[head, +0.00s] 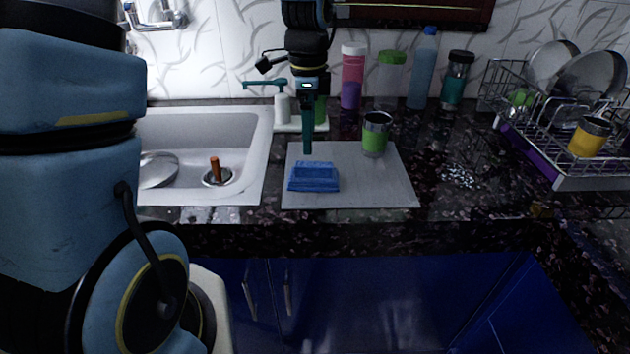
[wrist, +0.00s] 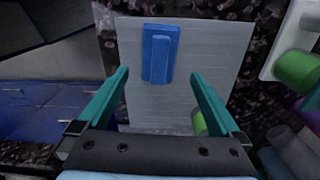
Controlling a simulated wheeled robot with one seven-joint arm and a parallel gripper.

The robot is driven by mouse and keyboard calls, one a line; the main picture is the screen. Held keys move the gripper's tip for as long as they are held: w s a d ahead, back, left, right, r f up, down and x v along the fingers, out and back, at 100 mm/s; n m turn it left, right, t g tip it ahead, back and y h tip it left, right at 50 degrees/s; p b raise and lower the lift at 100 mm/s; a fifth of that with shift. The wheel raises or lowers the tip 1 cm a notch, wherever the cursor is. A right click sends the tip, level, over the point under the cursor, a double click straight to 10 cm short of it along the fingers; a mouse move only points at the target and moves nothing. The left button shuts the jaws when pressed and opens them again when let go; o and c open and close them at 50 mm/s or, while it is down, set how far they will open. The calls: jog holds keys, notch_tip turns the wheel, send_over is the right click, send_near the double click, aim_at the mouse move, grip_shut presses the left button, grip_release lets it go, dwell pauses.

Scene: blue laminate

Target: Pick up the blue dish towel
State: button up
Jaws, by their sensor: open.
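The blue dish towel (head: 314,178) is folded and lies on the left part of a grey mat (head: 370,190) on the counter. In the wrist view the towel (wrist: 160,54) lies ahead of the fingertips, near the far edge of the mat (wrist: 205,60). My gripper (head: 307,150) hangs above the mat, pointing down, behind the towel in the head view. In the wrist view my gripper (wrist: 160,76) has its two teal fingers wide apart with nothing between them. The towel appears apart from the fingers.
A green and grey cup (head: 375,134) stands on the mat's back right. A sink (head: 200,150) lies left of the mat. Several bottles, including a blue one (head: 423,70), stand along the wall. A dish rack (head: 560,125) is at the right.

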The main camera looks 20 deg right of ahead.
aim_at(311, 164)
jog(key=f+p, duration=0.1)
jog(key=f, duration=0.4)
jog(key=f+p, duration=0.1)
jog(key=f, duration=0.4)
jog(key=shift+s+d+f+p, duration=0.1)
jog(key=shift+d+p, duration=0.1)
jog(key=shift+p, duration=0.15)
jog(key=shift+c, duration=0.2)
jog(key=c, duration=1)
